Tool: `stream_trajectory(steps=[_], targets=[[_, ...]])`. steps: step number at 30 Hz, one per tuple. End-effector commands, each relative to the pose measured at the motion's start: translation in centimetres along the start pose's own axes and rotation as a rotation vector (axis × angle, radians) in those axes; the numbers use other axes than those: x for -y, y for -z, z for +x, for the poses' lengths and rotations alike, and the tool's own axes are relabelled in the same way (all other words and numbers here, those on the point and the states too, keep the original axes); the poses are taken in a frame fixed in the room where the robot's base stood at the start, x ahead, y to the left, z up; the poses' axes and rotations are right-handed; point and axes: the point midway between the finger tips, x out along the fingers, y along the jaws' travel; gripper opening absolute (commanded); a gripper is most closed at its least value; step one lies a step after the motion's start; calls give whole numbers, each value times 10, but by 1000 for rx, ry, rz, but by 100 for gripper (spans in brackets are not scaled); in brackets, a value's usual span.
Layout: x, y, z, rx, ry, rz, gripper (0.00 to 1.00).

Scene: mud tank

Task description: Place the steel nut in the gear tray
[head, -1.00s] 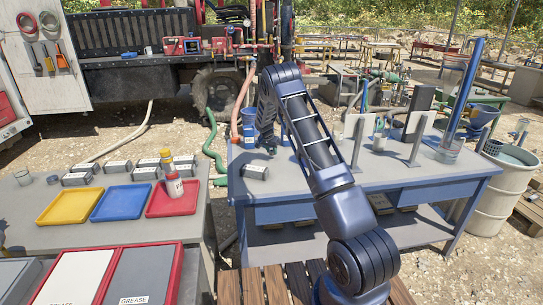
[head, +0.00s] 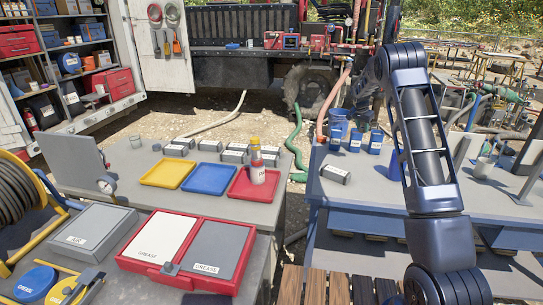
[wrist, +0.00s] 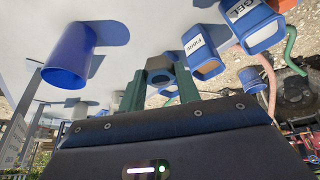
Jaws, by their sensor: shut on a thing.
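My gripper (wrist: 160,88) is shut on the steel nut (wrist: 159,70), a dark grey hexagonal ring between the green fingers in the wrist view. In the head view my gripper (head: 363,103) is above the far side of the blue bench, near the blue cups; the nut is too small to make out there. On the grey table to the left stand a yellow tray (head: 166,174), a blue tray (head: 208,179) and a red tray (head: 245,186). No label shows which is the gear tray. My gripper is well to the right of all three.
Blue cups (head: 375,142) stand on the blue bench (head: 345,190) below my gripper; two show labels in the wrist view. Bottles (head: 257,163) stand at the red tray. Small grey boxes (head: 235,156) line up behind the trays. A gap separates the two tables.

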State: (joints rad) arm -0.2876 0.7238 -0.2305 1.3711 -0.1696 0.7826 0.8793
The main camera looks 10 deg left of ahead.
Motion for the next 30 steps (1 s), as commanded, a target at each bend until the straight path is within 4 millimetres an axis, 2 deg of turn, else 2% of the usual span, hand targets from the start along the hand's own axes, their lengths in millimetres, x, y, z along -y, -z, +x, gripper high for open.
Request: stream_trajectory(steps=[5, 8, 11, 21, 30], targets=[[13, -8, -4, 0, 7, -17, 8], [35, -24, -11, -1, 20, -47, 8], [65, -48, -21, -1, 37, -89, 8], [169, -147, -64, -2, 102, -248, 8], [245, -247, -106, -2, 159, -386, 8]])
